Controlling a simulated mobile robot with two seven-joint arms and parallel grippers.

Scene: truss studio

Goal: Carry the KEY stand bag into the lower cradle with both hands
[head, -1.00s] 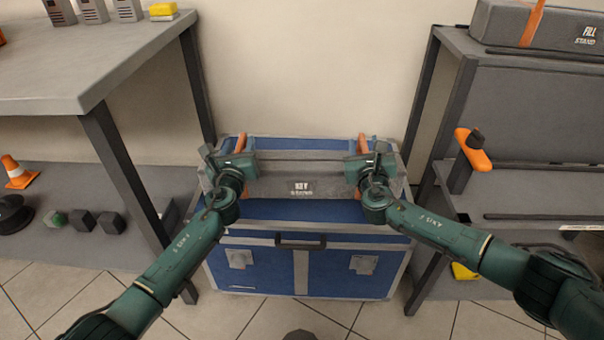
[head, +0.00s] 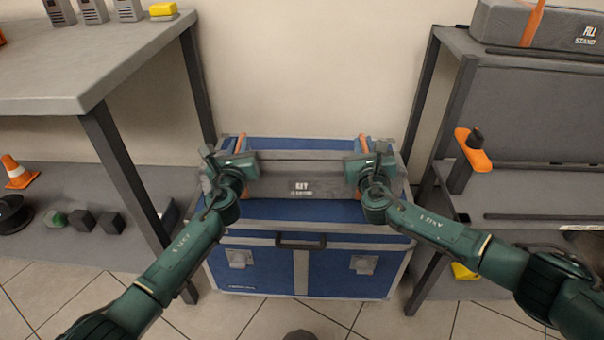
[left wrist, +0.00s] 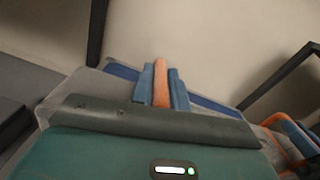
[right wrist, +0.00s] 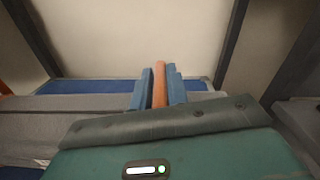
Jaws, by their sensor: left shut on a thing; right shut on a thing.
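The KEY stand bag (head: 320,186) is a long grey bag with a small dark label and two orange straps. It lies level at the blue case's top; I cannot tell whether it touches the lid. My left gripper (head: 238,150) is shut on the left orange strap, seen between its blue fingers (left wrist: 161,84) in the left wrist view. My right gripper (head: 368,150) is shut on the right orange strap, seen between its fingers (right wrist: 159,86) in the right wrist view. The lower cradle is probably the shelf (head: 530,195) on the right rack; that is not certain.
The blue case (head: 275,268) stands on the tiled floor between a grey table (head: 90,65) and the right rack (head: 445,120). A FILL stand bag (head: 505,22) lies on the rack's top. An orange part (head: 473,152) sticks out at the rack's front post.

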